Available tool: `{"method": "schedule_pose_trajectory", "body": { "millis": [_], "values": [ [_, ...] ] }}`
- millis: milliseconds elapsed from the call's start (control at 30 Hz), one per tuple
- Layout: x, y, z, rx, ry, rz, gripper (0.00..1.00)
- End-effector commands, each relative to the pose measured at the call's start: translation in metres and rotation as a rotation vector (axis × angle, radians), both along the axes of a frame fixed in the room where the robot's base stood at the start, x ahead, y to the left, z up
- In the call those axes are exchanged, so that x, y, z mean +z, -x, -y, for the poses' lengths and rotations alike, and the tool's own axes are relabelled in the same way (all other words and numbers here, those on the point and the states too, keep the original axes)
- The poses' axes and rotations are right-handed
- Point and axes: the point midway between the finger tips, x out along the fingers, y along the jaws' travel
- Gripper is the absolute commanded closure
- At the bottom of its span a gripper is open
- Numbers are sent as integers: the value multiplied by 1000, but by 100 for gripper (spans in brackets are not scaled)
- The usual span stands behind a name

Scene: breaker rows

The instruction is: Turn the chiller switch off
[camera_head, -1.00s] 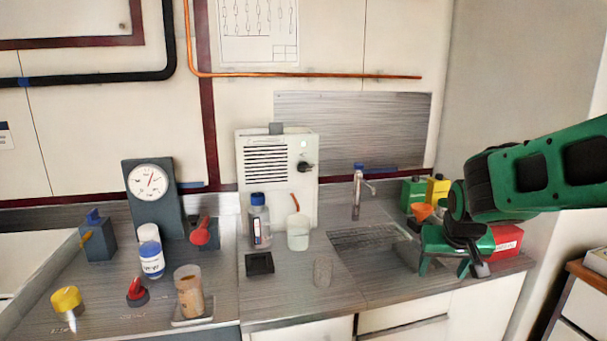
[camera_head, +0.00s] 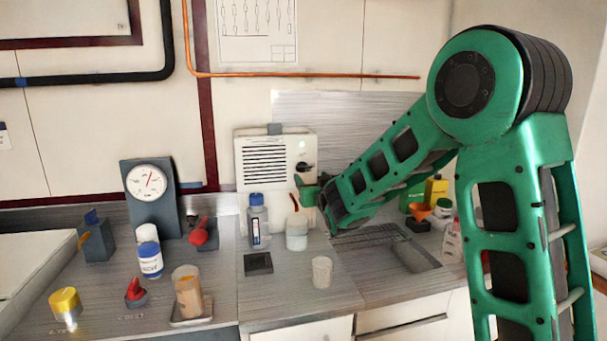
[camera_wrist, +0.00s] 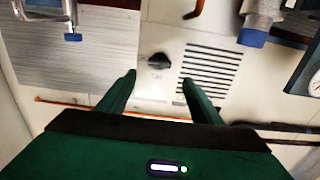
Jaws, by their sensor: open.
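The chiller is a white box (camera_head: 264,184) with dark vent slots, standing at the back of the counter. Its switch, a black knob (camera_head: 303,167), sits on the upper right of its front face. In the wrist view the knob (camera_wrist: 158,61) shows beside the vent slots (camera_wrist: 211,72). My gripper (camera_head: 303,190) is in front of the chiller's right side, close below the knob in the head view. In the wrist view my gripper (camera_wrist: 158,82) is open and empty, with the knob between the lines of its two fingers, apart from both.
A blue-capped bottle (camera_head: 257,222) and a white cup (camera_head: 297,236) stand before the chiller. A tap with a blue handle (camera_wrist: 72,30) is to its right. A gauge (camera_head: 148,185), red handles and several containers fill the left counter.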

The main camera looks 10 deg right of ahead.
Motion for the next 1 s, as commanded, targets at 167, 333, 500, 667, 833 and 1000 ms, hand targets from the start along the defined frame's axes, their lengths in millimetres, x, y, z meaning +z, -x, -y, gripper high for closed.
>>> {"method": "schedule_pose_trajectory", "body": {
  "millis": [167,333,500,667,833,1000],
  "values": [
    [-1,-30,1,-2,0,-2,41],
    [-1,-60,1,-2,0,-2,41],
    [-1,-82,1,-2,1,-2,41],
    [0,-93,1,-2,1,-2,41],
    [0,-96,1,-1,1,-2,41],
    [0,-96,1,-1,1,-2,43]
  ]
}}
